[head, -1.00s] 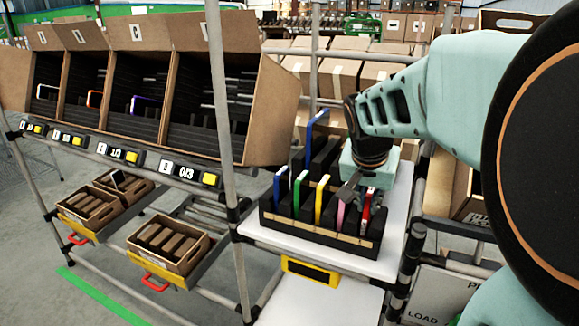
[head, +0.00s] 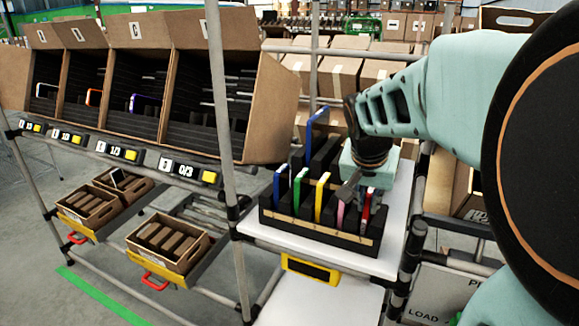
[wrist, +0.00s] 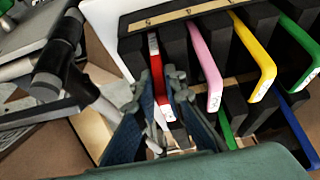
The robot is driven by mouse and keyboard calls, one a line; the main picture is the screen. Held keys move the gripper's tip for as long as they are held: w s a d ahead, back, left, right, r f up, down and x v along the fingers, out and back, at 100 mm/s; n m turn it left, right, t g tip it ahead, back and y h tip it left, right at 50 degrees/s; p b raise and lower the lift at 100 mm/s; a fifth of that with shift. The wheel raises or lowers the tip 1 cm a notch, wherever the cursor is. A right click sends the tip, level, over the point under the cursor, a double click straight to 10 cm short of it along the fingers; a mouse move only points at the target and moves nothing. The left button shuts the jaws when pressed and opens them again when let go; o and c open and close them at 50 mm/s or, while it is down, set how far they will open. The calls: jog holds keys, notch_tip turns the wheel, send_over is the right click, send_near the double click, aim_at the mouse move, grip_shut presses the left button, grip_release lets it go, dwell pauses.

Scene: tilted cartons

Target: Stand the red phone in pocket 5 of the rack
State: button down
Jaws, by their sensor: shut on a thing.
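The red phone (head: 366,211) stands upright in the front row of the black rack (head: 318,231), at the right end beside the pink phone (head: 341,212). In the wrist view the red phone (wrist: 158,72) sits between black dividers, its lower part hidden by them. My gripper (wrist: 157,98) is shut on the red phone's upper end, with one finger on each side. In the head view my gripper (head: 363,194) is over the right end of the rack and partly hides the phone. The pocket numbers are too small to read.
Yellow (head: 320,198), green (head: 299,192) and blue (head: 279,188) phones stand farther left in the same row. A taller blue phone (head: 314,124) stands behind. The rack is on a white shelf (head: 383,262). A grey post (head: 222,110) and tilted cartons (head: 270,110) are to the left.

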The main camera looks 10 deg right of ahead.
jog(key=c, duration=1.9)
grip_release()
